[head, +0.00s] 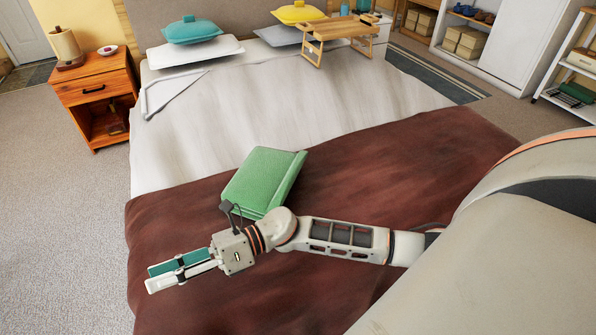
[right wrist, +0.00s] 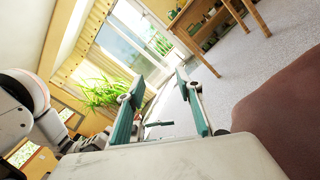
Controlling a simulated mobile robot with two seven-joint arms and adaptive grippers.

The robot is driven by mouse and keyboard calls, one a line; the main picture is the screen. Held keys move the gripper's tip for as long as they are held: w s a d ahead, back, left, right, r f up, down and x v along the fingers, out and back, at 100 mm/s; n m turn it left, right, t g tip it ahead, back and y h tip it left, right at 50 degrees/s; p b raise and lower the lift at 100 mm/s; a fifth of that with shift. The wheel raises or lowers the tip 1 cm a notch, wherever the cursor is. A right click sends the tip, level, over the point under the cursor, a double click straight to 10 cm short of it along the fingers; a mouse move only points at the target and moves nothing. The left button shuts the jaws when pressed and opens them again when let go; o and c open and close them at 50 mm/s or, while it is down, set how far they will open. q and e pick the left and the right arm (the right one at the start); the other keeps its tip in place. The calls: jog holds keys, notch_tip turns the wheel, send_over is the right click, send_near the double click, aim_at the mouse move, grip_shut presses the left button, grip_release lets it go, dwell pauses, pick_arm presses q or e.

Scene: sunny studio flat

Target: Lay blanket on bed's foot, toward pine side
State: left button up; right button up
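A folded green blanket (head: 262,182) lies on the brown cover (head: 400,165) across the foot half of the bed (head: 290,105). My right gripper (head: 150,279) is in the head view, to the lower left of the blanket, over the brown cover near the bed's left edge. Its two teal-padded fingers stand apart with nothing between them; the gap also shows in the right wrist view (right wrist: 158,86). My right arm passes just below the blanket in the picture; I cannot tell whether it touches. My left gripper is not in view.
An orange wooden nightstand (head: 97,92) stands left of the bed's head. Pillows, including a teal one (head: 190,30) and a yellow one (head: 298,12), and a wooden bed tray (head: 338,32) lie at the head. Carpet (head: 60,220) is clear along the bed's left side.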

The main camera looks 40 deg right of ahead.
jog(key=s+d+f+m+t+h, duration=0.1)
jog(key=d+f+m+t+h, duration=0.35)
jog(key=m, duration=0.85)
jog(key=s+d+f+m+t+h, duration=0.15)
jog(key=d+m+t+h, duration=0.45)
jog(key=m, duration=0.7)
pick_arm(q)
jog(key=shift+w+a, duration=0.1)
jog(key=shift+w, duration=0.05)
pick_arm(e)
jog(key=s+d+f+m+g+h, duration=0.3)
jog(key=s+d+f+m+h, duration=0.2)
jog(key=s+d+f+m, duration=0.5)
jog(key=s+f+m, duration=0.3)
jog(key=f, duration=0.1)
jog(key=shift+g, duration=0.35)
